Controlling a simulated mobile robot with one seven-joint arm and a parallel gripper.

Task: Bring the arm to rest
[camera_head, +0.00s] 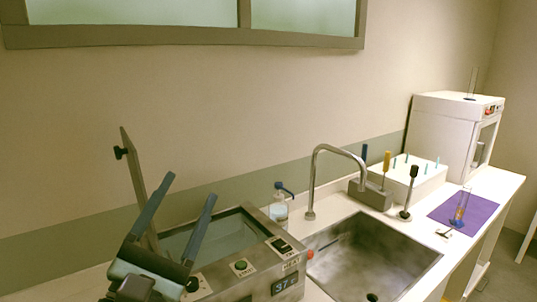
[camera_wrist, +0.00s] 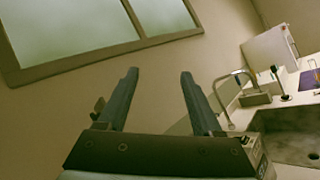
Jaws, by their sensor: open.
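My gripper (camera_head: 182,188) is at the lower left of the head view, raised in front of and above the water bath (camera_head: 187,248). Its two fingers are spread apart with nothing between them. In the wrist view my gripper (camera_wrist: 160,76) also shows both fingers apart and empty, pointing up toward the bare wall. The gripper hides part of the bath's left side.
The bath's lid (camera_head: 133,165) stands raised. A steel sink (camera_head: 375,250) with a tall faucet (camera_head: 315,170) lies to the right. A small bottle (camera_head: 280,208), a white box (camera_head: 400,178), a purple mat (camera_head: 475,222) with a cylinder, and a white oven (camera_head: 445,130) stand along the counter.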

